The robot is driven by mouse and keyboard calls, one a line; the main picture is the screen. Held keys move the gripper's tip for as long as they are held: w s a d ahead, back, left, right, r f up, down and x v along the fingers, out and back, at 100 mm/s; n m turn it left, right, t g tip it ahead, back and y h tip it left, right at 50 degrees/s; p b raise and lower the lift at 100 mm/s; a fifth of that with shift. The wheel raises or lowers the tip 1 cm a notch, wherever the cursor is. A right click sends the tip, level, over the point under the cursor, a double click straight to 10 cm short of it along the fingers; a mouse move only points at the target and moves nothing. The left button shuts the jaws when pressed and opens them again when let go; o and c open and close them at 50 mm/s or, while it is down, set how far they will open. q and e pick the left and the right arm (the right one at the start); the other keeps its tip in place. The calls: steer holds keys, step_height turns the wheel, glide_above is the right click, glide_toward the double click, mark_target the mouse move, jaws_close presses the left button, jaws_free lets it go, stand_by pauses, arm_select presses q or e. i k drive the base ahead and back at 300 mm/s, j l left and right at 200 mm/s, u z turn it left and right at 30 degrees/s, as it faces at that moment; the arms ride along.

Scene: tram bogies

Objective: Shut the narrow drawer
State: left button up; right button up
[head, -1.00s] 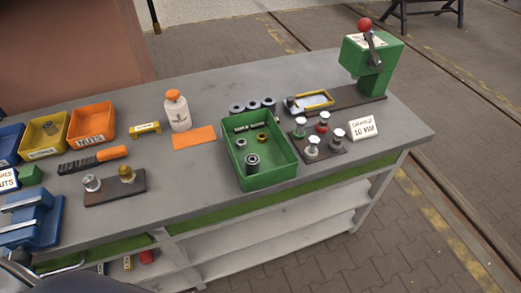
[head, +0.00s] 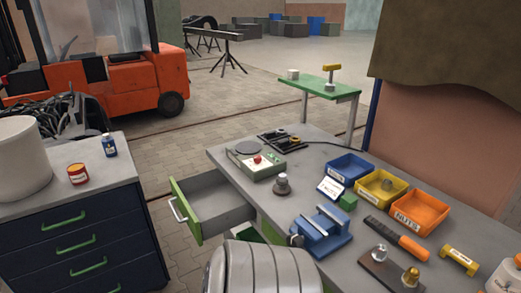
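A drawer (head: 213,203) stands pulled out from the left end of the grey workbench (head: 250,205) in the head view. It has a green front (head: 184,212) with a pale bar handle (head: 178,211), and its grey inside looks empty. I cannot tell from this view whether it is the narrow one. Neither of my grippers is in view. A large pale ribbed shape at the bottom middle hides the bench's lower part below the drawer.
A dark blue cabinet (head: 75,233) with green handles stands left of the drawer, with paved floor (head: 165,185) between. The bench top holds a blue vise (head: 322,232), a small scale-like device (head: 256,162) and several bins. An orange forklift (head: 145,83) stands behind.

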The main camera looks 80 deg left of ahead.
mark_target(211, 206)
steer(key=u, duration=3.4)
